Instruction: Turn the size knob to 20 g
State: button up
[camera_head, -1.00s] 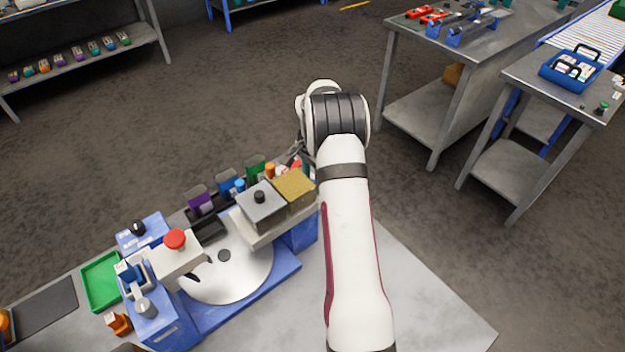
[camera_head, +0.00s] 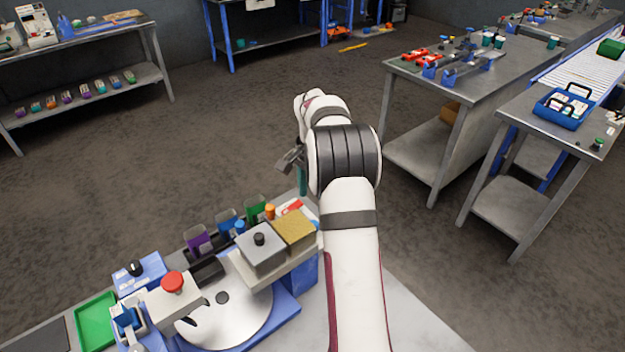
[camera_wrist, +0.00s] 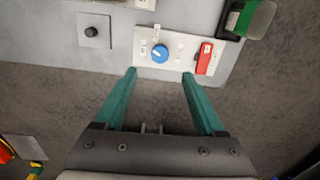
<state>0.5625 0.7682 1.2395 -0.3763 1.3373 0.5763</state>
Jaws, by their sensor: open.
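In the wrist view a round blue knob (camera_wrist: 160,53) sits on a white panel (camera_wrist: 180,45) with small labels around it, too small to read. A red lever or switch (camera_wrist: 204,60) is on the same panel, to the knob's right. A black knob (camera_wrist: 92,32) sits on a grey plate to the left. I cannot tell for certain which is the size knob. My gripper (camera_wrist: 159,73) is open and empty, its teal fingers spread apart below the blue knob in the picture. In the head view my gripper (camera_head: 302,188) hangs past the bench's far edge, partly hidden by my arm.
In the head view the blue machine has a round plate (camera_head: 230,310), a red button (camera_head: 173,282) and another black knob (camera_head: 134,267). Purple, blue and green holders (camera_head: 228,220) line the far edge. A green cup (camera_wrist: 255,18) is near the panel. Open floor lies beyond.

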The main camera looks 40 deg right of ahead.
notch_tip(320, 180, up, 6)
jog(key=shift+r, duration=0.15)
notch_tip(320, 180, down, 16)
jog(key=m, duration=0.4)
jog(key=shift+f, duration=0.2)
grip_shut()
